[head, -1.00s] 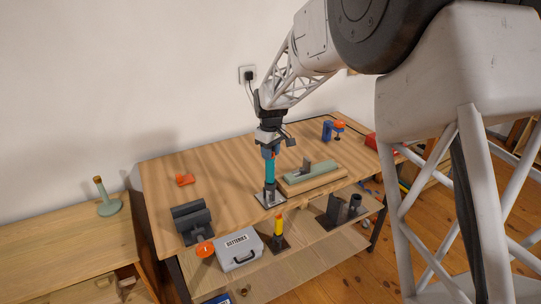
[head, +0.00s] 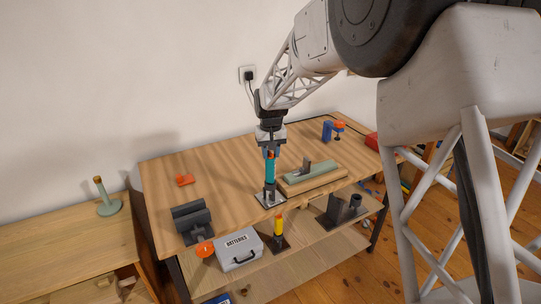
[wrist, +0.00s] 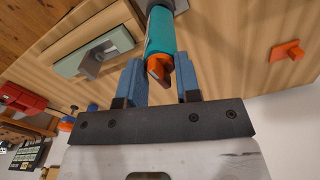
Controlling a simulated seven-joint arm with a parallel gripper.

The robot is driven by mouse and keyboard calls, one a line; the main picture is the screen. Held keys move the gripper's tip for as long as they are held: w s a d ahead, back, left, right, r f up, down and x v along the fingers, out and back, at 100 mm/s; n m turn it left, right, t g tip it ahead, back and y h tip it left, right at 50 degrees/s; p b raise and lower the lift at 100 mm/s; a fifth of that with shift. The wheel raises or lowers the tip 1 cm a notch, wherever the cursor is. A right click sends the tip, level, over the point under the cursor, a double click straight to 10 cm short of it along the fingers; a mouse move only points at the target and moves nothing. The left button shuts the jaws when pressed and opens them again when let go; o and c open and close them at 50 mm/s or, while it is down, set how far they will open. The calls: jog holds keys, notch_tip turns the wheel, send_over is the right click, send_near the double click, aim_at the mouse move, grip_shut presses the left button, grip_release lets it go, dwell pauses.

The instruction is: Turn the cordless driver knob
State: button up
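The cordless driver (head: 270,169) looks like a teal cylinder standing upright in a dark holder on a square plate (head: 263,202) near the bench's front edge. Its upper end has an orange piece (wrist: 160,68), apparently the knob. In the head view my gripper (head: 270,152) is directly above the driver, pointing down, and hides its top. In the wrist view the blue fingers of my gripper (wrist: 159,72) stand on either side of the orange piece. A gap shows at the right finger; the left finger is close to the teal body, and contact is unclear.
On the wooden bench (head: 225,165) are a green-topped block (head: 318,176) right of the driver, a grey vise-like piece (head: 192,220), a small orange part (head: 184,179) and a blue-orange clamp (head: 333,130). A batteries case (head: 240,250) sits on the shelf below.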

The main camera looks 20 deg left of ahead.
jog(key=shift+s+d+f, duration=0.1)
jog(key=shift+s+f, duration=0.05)
jog(key=shift+f, duration=0.4)
jog(key=shift+r, duration=3.4)
jog(key=shift+d+r, duration=0.1)
jog(key=shift+r, duration=0.05)
jog(key=s+d+r+m, duration=0.1)
jog(key=s+d+r, duration=0.4)
jog(key=d, duration=0.4)
jog(key=s+d+r+m+t, duration=0.1)
jog(key=s+d+r, duration=0.1)
jog(key=s+d, duration=0.55)
jog(key=s+d+r+m, duration=0.1)
jog(key=s+d+r, duration=0.3)
jog(key=d, duration=0.6)
jog(key=s+d+f+m, duration=0.1)
jog(key=s+d, duration=0.4)
jog(key=s, duration=0.4)
jog(key=s+d+f+m+t, duration=0.1)
jog(key=s+d+f, duration=0.1)
jog(key=s+d, duration=0.3)
jog(key=s+d+f+m, duration=0.1)
jog(key=s+d, duration=0.4)
jog(key=s, duration=0.8)
jog(key=shift+s+d+f+t, duration=0.25)
jog(key=shift+f+t, duration=0.05)
jog(key=shift+f, duration=0.2)
